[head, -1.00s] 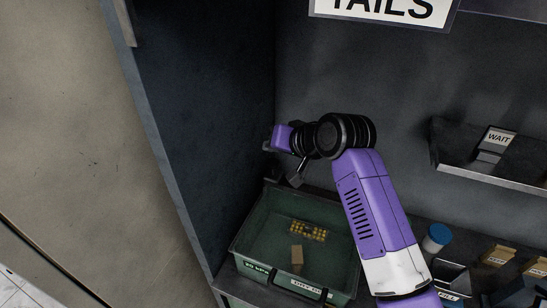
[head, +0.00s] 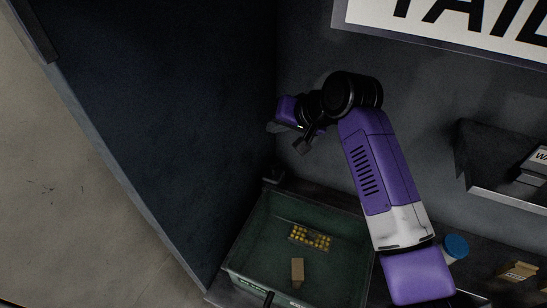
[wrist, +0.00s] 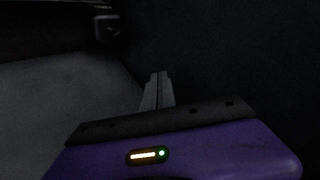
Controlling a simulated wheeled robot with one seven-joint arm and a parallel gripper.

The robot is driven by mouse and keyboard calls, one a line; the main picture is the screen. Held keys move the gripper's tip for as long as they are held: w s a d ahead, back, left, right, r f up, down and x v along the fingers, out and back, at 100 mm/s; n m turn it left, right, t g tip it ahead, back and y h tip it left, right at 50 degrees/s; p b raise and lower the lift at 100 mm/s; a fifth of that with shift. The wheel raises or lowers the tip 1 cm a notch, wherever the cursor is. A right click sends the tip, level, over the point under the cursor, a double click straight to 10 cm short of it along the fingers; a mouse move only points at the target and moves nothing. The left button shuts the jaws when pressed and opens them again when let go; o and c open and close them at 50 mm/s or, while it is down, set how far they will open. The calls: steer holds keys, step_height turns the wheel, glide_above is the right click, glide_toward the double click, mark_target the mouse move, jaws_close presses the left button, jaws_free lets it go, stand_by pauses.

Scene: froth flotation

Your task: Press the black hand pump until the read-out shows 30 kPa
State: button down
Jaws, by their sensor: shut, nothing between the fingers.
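My gripper (head: 274,127) is in the air near the dark corner where the left side wall meets the back wall, above the far end of the green tray. Its fingers are together with nothing between them; they also show in the wrist view (wrist: 158,77). A small dark block (head: 273,175) sits in the corner just behind the tray, below my gripper and apart from it. I cannot tell whether it is the black hand pump. No read-out or kPa figure can be made out in any view.
The green tray (head: 262,240) holds yellowish pieces (head: 310,237) and a tan block (head: 297,271). At right are a blue-capped jar (head: 455,247), a tan box (head: 517,271) and a wall shelf (head: 490,185). The side wall (head: 170,120) stands close left of my gripper.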

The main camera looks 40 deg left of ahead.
steer(key=shift+f, duration=0.1)
steer(key=b, duration=0.5)
glide_above(275, 162)
step_height(275, 162, down, 6)
steer(key=shift+d+f, duration=0.15)
steer(key=shift+f, duration=0.05)
steer(key=shift+f+b, duration=0.35)
steer(key=shift+f, duration=0.8)
steer(key=shift+f, duration=0.15)
stand_by(0.7)
steer(key=shift+f, duration=0.25)
steer(key=shift+s+f+b, duration=0.1)
steer(key=shift+f+b, duration=0.75)
steer(key=shift+f, duration=0.8)
stand_by(1.6)
steer(key=shift+r, duration=0.1)
steer(key=shift+r+p, duration=1.65)
steer(key=shift+r, duration=0.35)
